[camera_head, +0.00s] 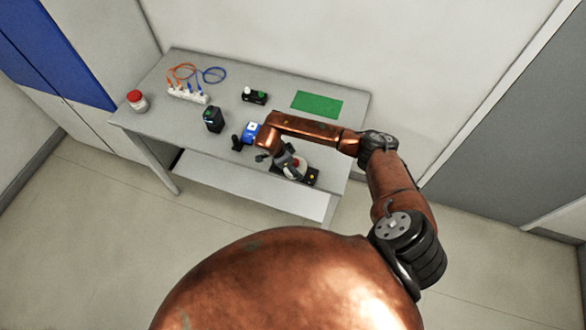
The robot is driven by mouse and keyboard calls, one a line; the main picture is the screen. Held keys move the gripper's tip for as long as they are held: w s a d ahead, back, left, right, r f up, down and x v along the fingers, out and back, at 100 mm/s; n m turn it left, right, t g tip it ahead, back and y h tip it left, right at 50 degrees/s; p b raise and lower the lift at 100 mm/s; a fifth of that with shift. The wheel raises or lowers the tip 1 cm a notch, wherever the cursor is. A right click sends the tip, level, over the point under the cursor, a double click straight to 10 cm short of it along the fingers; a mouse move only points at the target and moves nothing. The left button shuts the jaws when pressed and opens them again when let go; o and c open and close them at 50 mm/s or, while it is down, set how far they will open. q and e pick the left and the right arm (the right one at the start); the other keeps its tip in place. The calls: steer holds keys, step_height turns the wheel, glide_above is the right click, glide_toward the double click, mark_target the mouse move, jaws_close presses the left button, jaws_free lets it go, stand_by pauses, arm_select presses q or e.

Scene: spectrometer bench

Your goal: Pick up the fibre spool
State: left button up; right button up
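A round white item with a red centre (301,164) is at the front right of the bench, partly hidden by my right gripper. It may be the fibre spool, but it is too small and covered to be sure. My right gripper (279,161) points down right at its left side. I cannot tell whether the fingers touch it or how far apart they are. My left gripper is out of view.
The grey bench (240,95) holds a white power strip (188,95) with orange and blue cables, a red-lidded jar (137,101), a black box (213,119), a blue item (251,131), a black device (254,96) and a green mat (317,104). A dark block with a yellow knob (312,177) sits at the front edge.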

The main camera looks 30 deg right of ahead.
steer(key=c, duration=0.7)
steer(key=shift+r, duration=0.1)
steer(key=shift+c, duration=0.2)
